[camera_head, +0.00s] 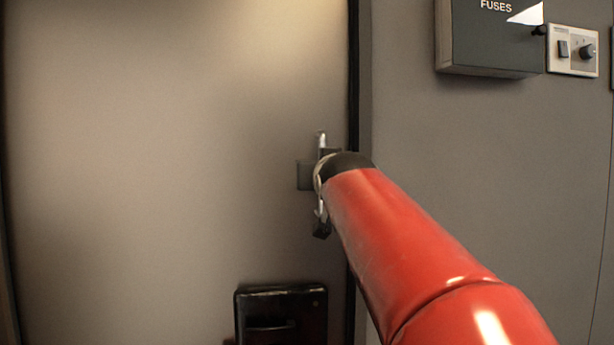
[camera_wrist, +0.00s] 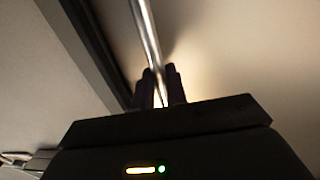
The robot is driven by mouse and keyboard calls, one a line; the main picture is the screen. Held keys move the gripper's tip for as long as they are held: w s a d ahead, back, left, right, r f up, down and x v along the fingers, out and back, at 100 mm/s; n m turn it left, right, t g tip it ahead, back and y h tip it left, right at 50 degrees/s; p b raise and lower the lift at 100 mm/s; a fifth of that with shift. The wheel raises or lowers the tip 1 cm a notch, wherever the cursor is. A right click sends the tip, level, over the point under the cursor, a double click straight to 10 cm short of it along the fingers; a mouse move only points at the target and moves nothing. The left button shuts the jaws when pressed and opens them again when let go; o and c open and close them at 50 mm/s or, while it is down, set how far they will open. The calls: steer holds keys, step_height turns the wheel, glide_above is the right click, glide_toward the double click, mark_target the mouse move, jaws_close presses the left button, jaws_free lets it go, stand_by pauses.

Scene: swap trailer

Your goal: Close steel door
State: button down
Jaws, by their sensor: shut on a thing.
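The steel door (camera_head: 170,150) is a plain beige panel filling the left of the head view, with a dark strip along its right edge. Its slim metal handle (camera_head: 321,140) stands upright near that edge and crosses the wrist view as a bright bar (camera_wrist: 147,35). My gripper (camera_wrist: 160,88) has its two dark fingers on either side of the bar and is shut on it. In the head view my red arm hides most of the gripper and the middle of the handle. I cannot tell whether the door sits flush in its frame.
A grey fuse box (camera_head: 490,40) and a switch panel (camera_head: 573,51) are on the grey wall (camera_head: 480,150) right of the door. A dark box with a handle (camera_head: 281,294) shows low in front of or on the door.

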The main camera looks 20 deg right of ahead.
steer(key=c, duration=1.5)
jaws_free()
steer(key=shift+s+a+r, duration=0.3)
steer(key=shift+s+r, duration=0.05)
steer(key=shift+s, duration=0.05)
steer(key=shift+w, duration=0.1)
steer(key=shift+f, duration=0.1)
steer(key=v, duration=0.7)
steer(key=shift+s+b, duration=0.35)
steer(key=shift+s, duration=0.05)
steer(key=s+a+f+n+g+y+p, duration=0.1)
steer(key=s+a+f+g+y+p, duration=0.1)
steer(key=s+f, duration=0.4)
steer(key=s+a+f+n+g+y+p, duration=0.1)
steer(key=s+a+f+g, duration=0.4)
steer(key=f, duration=1.1)
steer(key=s+a+f+n+g+y+p, duration=0.1)
steer(key=s+a+f+g+y+p, duration=0.1)
steer(key=s+a+f+g+p, duration=0.2)
step_height(320, 180, down, 8)
steer(key=s+a, duration=0.1)
steer(key=s, duration=0.2)
steer(key=shift+n+y+p, duration=0.35)
steer(key=shift+n+y, duration=0.05)
